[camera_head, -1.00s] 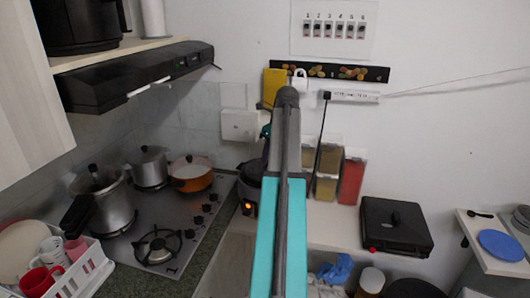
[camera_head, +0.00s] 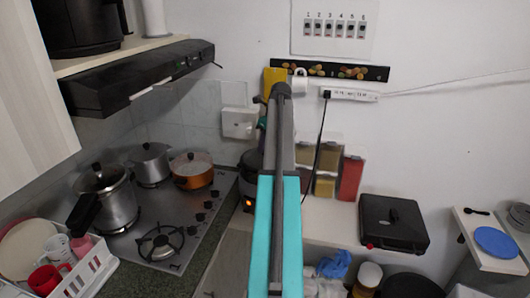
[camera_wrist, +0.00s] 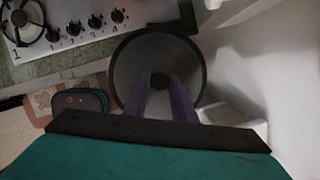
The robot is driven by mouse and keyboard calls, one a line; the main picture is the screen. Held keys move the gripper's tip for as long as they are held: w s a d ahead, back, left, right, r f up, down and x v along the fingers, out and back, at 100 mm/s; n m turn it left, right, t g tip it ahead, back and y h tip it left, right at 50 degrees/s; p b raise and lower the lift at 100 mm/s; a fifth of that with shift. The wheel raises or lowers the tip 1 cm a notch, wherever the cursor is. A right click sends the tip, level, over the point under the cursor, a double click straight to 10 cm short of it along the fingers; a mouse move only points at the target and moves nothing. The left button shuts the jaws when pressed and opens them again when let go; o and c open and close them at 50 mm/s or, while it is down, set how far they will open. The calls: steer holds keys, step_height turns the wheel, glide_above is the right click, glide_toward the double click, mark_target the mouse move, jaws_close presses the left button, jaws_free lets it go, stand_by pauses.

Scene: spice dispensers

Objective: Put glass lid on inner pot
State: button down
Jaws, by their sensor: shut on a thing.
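In the wrist view, the round glass lid (camera_wrist: 129,68) has a dark rim and a dark knob at its middle. My gripper (camera_wrist: 160,78) is shut on the knob, with a purple finger on each side. The lid hides what lies beneath it, so I cannot tell its height or whether it touches a pot. In the head view, a dark cooker (camera_head: 249,162) with an orange light stands on the counter beside the stove, mostly behind my arm. The inner pot cannot be made out, and my gripper and the lid are hidden there.
The stove (camera_head: 180,222) to the left bears a pressure cooker (camera_head: 117,203), a silver pot (camera_head: 150,165) and an orange pan (camera_head: 193,172). Spice dispensers (camera_head: 328,160) hang right of my arm. A black appliance (camera_head: 393,221) sits on the counter's right part.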

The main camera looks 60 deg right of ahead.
steer(key=shift+f+p, duration=1.1)
steer(key=shift+f, duration=0.6)
steer(key=c, duration=1.5)
jaws_free()
steer(key=shift+f, duration=0.1)
steer(key=shift+b+v, duration=2.6)
steer(key=shift+v, duration=3.5)
